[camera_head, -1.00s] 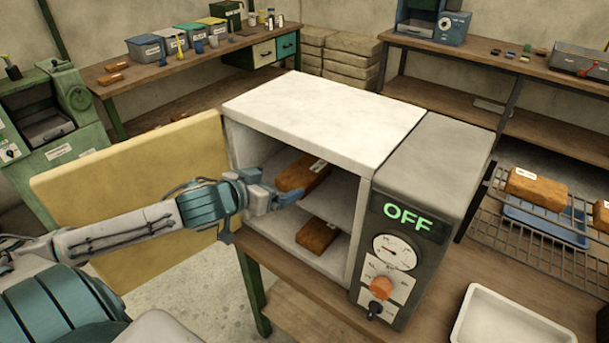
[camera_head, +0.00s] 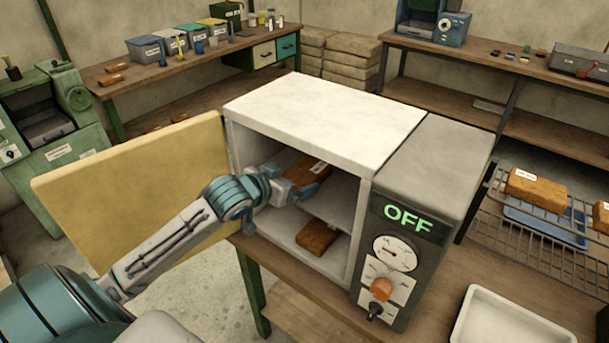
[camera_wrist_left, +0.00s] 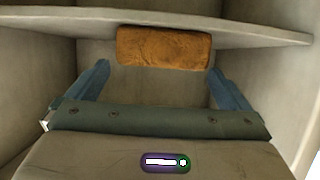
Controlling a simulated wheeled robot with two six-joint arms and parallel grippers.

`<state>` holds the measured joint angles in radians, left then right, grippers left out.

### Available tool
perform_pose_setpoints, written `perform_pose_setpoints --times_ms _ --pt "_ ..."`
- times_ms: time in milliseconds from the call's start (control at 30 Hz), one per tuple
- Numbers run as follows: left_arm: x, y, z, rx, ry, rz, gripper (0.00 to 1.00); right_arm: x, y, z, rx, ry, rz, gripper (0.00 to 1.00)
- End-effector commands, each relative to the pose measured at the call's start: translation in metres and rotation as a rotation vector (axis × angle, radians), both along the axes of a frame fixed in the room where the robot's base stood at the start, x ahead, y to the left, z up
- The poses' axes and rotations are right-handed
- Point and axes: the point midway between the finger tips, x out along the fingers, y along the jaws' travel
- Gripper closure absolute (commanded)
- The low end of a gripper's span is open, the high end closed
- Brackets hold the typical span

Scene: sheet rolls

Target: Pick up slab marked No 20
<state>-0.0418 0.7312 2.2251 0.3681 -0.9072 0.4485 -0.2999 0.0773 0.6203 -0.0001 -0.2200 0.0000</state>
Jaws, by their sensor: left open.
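Two brown slabs are inside the open oven (camera_head: 300,100). The upper slab (camera_head: 305,170) is on the shelf, with a small white label too small to read. The lower slab (camera_head: 316,236) lies on the oven floor, also with a label I cannot read. My left gripper (camera_head: 312,190) is open and empty, reaching through the doorway beside the upper slab and partly covering it. In the left wrist view a slab (camera_wrist_left: 164,48) appears ahead, between the spread fingers; contact is not visible. I cannot tell which slab is No 20. My right gripper is not in view.
The oven's yellowish door (camera_head: 130,185) stands open to the left, behind my left arm. The control panel reads OFF. A wire rack (camera_head: 520,235) with more labelled slabs and a white tray (camera_head: 510,325) are to the right. The oven's side walls and shelf bound the gripper closely.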

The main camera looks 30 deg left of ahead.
Motion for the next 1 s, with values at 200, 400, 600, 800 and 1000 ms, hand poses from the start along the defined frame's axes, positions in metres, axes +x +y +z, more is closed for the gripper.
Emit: perform_pose_setpoints --times_ms 200,400,600,800,1000 --pt "0.024 -0.002 -0.006 -0.006 -0.001 0.001 0.00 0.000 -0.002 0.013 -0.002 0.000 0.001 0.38" --pt "0.039 -0.002 -0.014 -0.002 -0.001 0.001 0.00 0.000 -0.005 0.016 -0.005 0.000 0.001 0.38" --pt "0.041 -0.003 -0.016 0.001 0.000 0.000 0.00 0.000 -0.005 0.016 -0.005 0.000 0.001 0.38" --pt "0.041 -0.002 -0.016 0.000 0.000 0.000 0.24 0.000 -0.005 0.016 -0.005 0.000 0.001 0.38" --pt "0.041 -0.003 -0.015 0.001 -0.003 0.000 0.58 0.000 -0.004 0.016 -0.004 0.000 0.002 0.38"
